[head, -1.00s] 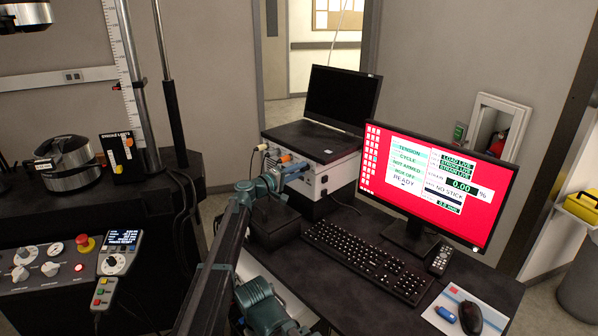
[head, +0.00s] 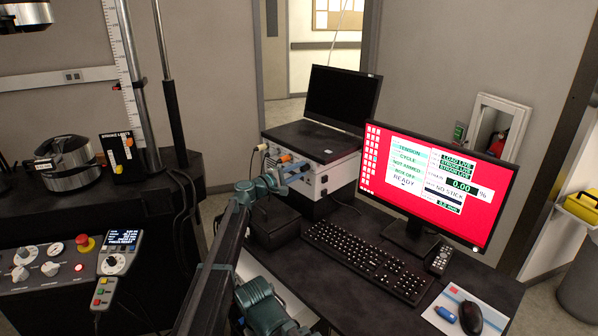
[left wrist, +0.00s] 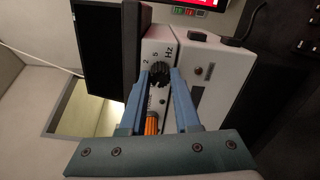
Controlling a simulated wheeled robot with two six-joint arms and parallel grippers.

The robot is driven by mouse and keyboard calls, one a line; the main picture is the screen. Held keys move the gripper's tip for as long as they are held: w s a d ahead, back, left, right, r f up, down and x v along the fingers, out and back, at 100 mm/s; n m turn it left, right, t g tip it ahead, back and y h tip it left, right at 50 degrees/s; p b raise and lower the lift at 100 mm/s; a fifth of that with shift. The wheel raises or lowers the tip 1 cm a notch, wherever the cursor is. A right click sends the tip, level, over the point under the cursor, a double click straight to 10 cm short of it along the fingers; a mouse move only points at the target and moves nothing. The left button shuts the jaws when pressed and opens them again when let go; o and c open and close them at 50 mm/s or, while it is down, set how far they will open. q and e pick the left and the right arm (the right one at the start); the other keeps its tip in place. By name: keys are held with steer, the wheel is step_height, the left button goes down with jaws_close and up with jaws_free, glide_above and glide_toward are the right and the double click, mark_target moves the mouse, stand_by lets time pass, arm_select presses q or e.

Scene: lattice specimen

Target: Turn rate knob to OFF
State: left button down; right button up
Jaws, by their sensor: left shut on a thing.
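The rate knob (left wrist: 158,72) is a dark ribbed knob on the pale front panel of a box-shaped unit, with "Hz" and small digits printed by it. In the left wrist view my left gripper (left wrist: 159,70) has its two blue fingers closed on the knob, one on each side. In the head view my left gripper (head: 296,172) reaches the front of the white unit (head: 338,178), and the knob is hidden behind it. The knob's exact pointer position is too small to read. My right gripper is not in view.
A dark monitor (head: 341,97) stands on the unit. A keyboard (head: 368,258) and a lit red screen (head: 436,184) are to the right.

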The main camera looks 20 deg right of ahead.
arm_select(q)
steer(key=c, duration=0.6)
jaws_free()
steer(key=v, duration=1.4)
